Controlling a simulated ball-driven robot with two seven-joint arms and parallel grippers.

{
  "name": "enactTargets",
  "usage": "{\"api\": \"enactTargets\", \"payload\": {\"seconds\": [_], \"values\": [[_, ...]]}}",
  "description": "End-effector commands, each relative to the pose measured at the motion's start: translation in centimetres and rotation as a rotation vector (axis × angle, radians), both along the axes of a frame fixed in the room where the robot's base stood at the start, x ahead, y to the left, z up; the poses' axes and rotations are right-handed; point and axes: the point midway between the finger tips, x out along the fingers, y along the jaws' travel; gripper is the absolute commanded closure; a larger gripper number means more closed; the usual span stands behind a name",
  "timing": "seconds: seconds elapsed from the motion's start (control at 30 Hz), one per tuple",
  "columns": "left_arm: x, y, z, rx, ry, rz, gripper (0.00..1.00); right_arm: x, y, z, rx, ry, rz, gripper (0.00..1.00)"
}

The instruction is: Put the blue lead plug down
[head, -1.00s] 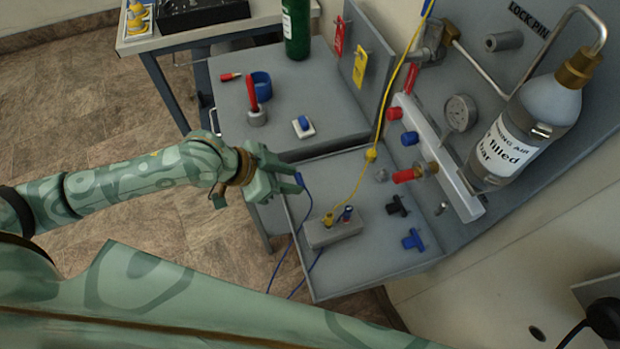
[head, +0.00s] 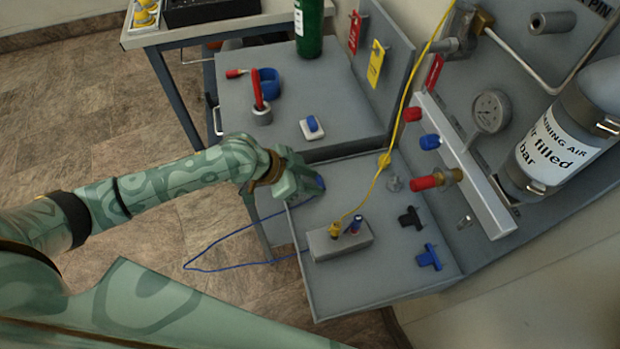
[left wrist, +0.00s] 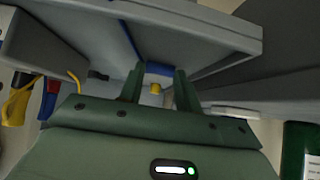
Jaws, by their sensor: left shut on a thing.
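The blue lead plug (head: 320,183) is between the fingertips of my left gripper (head: 312,188), mostly hidden by them in the head view. The gripper is over the back left edge of the lower grey shelf (head: 385,262). In the left wrist view, the shut fingers (left wrist: 158,84) hold the blue plug (left wrist: 158,68), with a small yellow-gold part at its near end. The thin blue lead (head: 225,242) loops out past the shelf's left edge and back toward the grey block (head: 340,242). Whether the plug touches the shelf cannot be told.
The block carries a yellow plug (head: 336,229) with a yellow lead and a dark blue plug (head: 355,223). Black (head: 410,217) and blue (head: 429,257) fittings stand to its right. A higher grey surface holds a blue-topped white switch (head: 312,127). The shelf's front is clear.

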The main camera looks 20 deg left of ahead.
Motion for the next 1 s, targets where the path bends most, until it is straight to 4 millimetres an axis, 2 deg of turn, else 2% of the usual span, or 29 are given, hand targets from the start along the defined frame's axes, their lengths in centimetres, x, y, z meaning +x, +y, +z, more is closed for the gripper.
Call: {"api": "enactTargets", "payload": {"seconds": [0.03,0.1,0.47,0.8,1.0], "values": [[0.0,0.0,-0.1,0.0,0.0,0.0,0.64,0.0,0.0,0.0,0.0,0.0,0.0,1.0],[0.0,0.0,0.0,0.0,0.0,0.0,0.45,0.0,0.0,0.0,0.0,0.0,0.0,1.0],[-0.2,0.3,0.5,0.001,-0.001,0.0,0.45,0.1,0.0,0.3,0.0,-0.002,0.0,1.0],[-3.1,4.5,5.8,0.002,-0.002,0.0,0.45,0.9,0.0,2.7,0.0,-0.022,-0.001,1.0],[-4.4,6.5,8.0,0.001,0.0,0.001,0.45,1.2,0.0,3.4,-0.001,-0.029,-0.002,1.0]]}}
